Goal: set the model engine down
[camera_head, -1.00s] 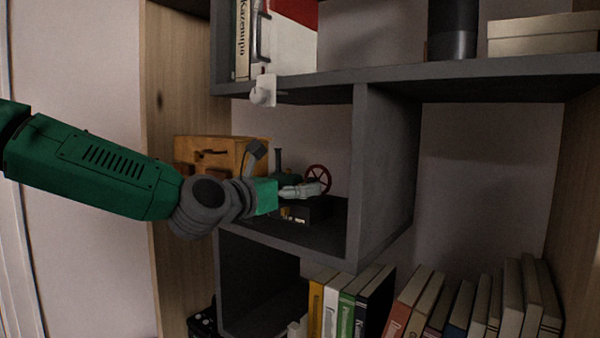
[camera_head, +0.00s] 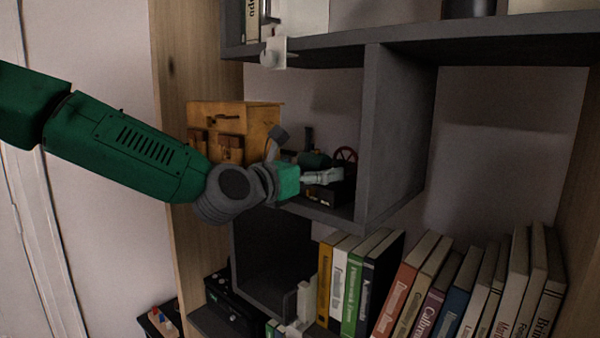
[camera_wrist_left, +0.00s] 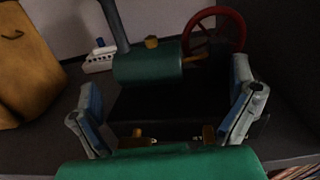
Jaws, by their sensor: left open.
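The model engine (camera_head: 318,160) stands on the middle compartment's shelf board, partly hidden behind my left gripper in the head view. In the left wrist view the model engine (camera_wrist_left: 148,66) shows a green boiler, a dark chimney, a black base and a red spoked wheel. My left gripper (camera_head: 338,175) is just in front of it. In the left wrist view the fingers of my left gripper (camera_wrist_left: 168,112) are spread wide, one on each side of the engine's base. I cannot tell whether they touch it. My right gripper is not in view.
A small wooden drawer cabinet (camera_head: 235,130) stands left of the engine. A dark upright divider (camera_head: 388,140) closes the compartment's right side. Several books (camera_head: 450,290) stand on the shelf below. A white bracket (camera_head: 273,52) hangs at the upper shelf's edge.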

